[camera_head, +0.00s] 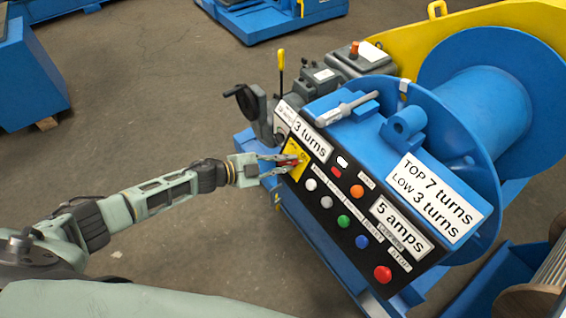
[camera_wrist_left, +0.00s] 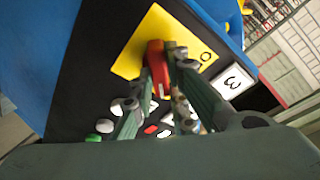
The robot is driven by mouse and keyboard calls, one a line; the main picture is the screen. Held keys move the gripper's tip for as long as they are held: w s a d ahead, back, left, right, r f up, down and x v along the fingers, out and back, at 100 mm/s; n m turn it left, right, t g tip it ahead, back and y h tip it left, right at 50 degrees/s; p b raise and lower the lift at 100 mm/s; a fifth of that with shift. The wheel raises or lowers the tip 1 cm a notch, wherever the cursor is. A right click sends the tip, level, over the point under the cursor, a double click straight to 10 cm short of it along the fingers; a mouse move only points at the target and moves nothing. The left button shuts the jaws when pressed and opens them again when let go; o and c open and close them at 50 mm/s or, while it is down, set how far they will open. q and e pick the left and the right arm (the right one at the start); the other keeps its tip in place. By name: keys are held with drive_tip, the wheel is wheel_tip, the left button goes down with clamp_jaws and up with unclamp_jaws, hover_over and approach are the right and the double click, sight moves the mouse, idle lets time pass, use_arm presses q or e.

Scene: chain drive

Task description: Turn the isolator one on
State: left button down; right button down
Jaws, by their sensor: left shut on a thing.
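The isolator is a red handle (camera_head: 289,161) on a yellow square plate (camera_head: 297,173) at the upper left end of the black control panel. My left gripper (camera_head: 286,160) has reached it from the left and is shut on the red handle. In the left wrist view the red handle (camera_wrist_left: 156,62) stands between the two fingers of my left gripper (camera_wrist_left: 160,75), in front of the yellow plate (camera_wrist_left: 152,32). The fingers hide part of the handle and plate, so its exact setting is hard to read. My right gripper is not in view.
The panel carries several buttons, including a red one (camera_head: 383,273) and a green one (camera_head: 344,221). A lever with a yellow grip (camera_head: 281,60) stands behind the panel. A big blue drum (camera_head: 480,105) is at the right.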

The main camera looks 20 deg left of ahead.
use_arm(q)
drive_tip(key=c, duration=1.7)
unclamp_jaws()
drive_tip(key=v, duration=1.2)
